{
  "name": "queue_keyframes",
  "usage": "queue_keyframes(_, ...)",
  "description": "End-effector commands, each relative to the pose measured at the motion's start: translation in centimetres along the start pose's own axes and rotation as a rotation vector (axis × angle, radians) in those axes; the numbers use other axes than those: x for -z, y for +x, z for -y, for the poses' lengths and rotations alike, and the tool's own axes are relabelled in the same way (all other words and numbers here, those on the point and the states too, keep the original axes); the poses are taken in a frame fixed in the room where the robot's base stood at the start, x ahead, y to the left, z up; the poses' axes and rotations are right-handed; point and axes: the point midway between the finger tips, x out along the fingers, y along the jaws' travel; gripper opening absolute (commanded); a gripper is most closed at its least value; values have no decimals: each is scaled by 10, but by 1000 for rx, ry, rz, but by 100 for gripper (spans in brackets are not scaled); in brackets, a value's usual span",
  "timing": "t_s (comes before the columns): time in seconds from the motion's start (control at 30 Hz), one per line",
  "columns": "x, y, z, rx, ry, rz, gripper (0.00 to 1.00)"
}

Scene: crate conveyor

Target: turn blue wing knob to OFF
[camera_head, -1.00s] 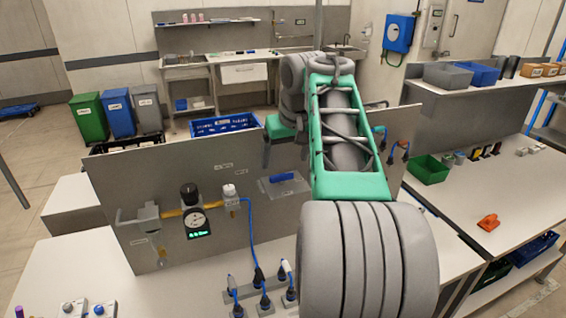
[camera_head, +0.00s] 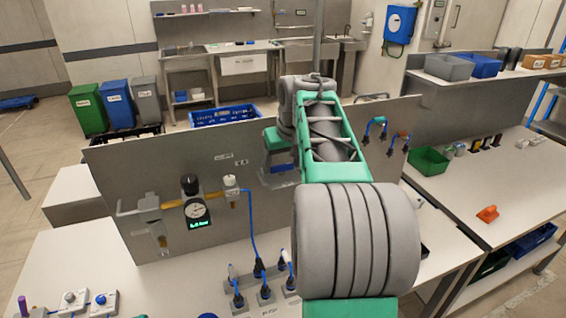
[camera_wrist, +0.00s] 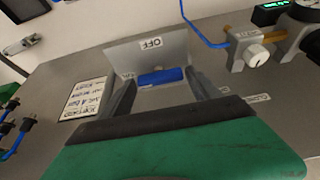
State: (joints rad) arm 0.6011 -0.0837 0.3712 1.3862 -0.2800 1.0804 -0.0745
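The blue wing knob (camera_wrist: 160,76) sits on a grey plate (camera_wrist: 172,47) fixed to the upright panel. In the wrist view its wing lies across the picture. An OFF label (camera_wrist: 150,43) is above it, and a small, hard-to-read label (camera_wrist: 128,76) is at its left end. My gripper (camera_wrist: 161,84) is open, with one finger near each end of the wing; contact cannot be told. In the head view my gripper (camera_head: 279,160) is at the panel and covers most of the plate; a bit of blue shows beneath it.
The panel (camera_head: 130,175) also carries a gauge (camera_head: 196,211) and a white knob (camera_head: 230,182) to the left. Blue-cabled plugs (camera_head: 262,290) stand on the bench below. A written card (camera_wrist: 85,97) is beside the plate.

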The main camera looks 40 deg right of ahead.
Motion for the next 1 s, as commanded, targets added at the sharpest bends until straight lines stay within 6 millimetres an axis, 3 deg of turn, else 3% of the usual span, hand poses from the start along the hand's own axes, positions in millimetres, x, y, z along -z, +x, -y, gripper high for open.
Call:
queue_keyframes(0.57,0,0,0,0,0,0,23)
queue_keyframes(1.0,0,1,2,-35,83,-2,23)
